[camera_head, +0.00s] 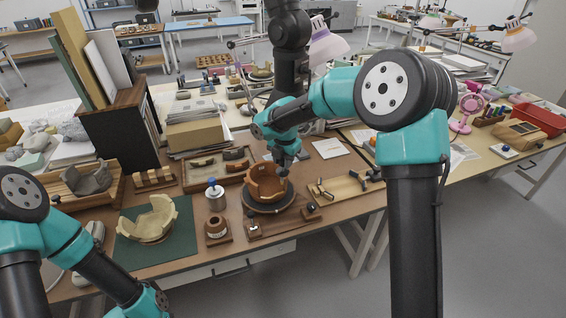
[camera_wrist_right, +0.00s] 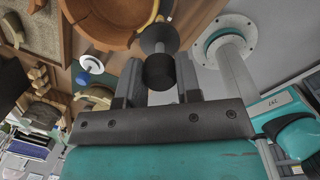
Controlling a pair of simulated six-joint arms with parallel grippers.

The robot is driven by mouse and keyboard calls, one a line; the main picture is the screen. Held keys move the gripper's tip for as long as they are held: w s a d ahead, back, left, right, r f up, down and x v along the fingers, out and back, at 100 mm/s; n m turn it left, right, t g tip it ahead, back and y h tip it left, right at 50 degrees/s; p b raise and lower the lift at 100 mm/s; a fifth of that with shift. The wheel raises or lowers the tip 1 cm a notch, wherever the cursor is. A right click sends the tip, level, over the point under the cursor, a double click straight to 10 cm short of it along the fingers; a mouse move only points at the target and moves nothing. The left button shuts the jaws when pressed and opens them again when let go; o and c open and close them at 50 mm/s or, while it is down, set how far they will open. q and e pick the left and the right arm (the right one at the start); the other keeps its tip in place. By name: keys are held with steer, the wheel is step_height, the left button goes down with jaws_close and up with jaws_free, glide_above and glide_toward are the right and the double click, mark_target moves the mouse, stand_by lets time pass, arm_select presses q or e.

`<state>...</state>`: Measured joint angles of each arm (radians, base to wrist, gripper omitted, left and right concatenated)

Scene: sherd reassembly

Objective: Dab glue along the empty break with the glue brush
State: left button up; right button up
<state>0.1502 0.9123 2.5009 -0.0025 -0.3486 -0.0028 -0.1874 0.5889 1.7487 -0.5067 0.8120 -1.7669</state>
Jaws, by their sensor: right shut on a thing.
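A red-brown broken bowl (camera_head: 264,188) stands on a dark round turntable (camera_head: 268,207); its wall has a stepped, uneven rim. My right gripper (camera_head: 283,168) is at the bowl's far right side, above its rim. In the right wrist view my right gripper (camera_wrist_right: 160,88) is shut on a dark, round-ended handle (camera_wrist_right: 159,71), which I take for the glue brush. Its tip is hidden, so I cannot tell whether it touches the break. The bowl (camera_wrist_right: 112,18) shows beyond the fingers. A small brown pot (camera_head: 216,228) stands left of the turntable. My left gripper is out of view.
A cream broken bowl (camera_head: 148,222) lies on a green mat (camera_head: 180,245) at the left. A metal jar with a blue knob (camera_head: 215,198) stands between the bowls. A sherd tray (camera_head: 200,176) is behind, and a wooden tool board (camera_head: 343,188) lies right of the turntable.

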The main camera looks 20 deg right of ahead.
steer(key=shift+s+r, duration=0.25)
steer(key=shift+r, duration=0.75)
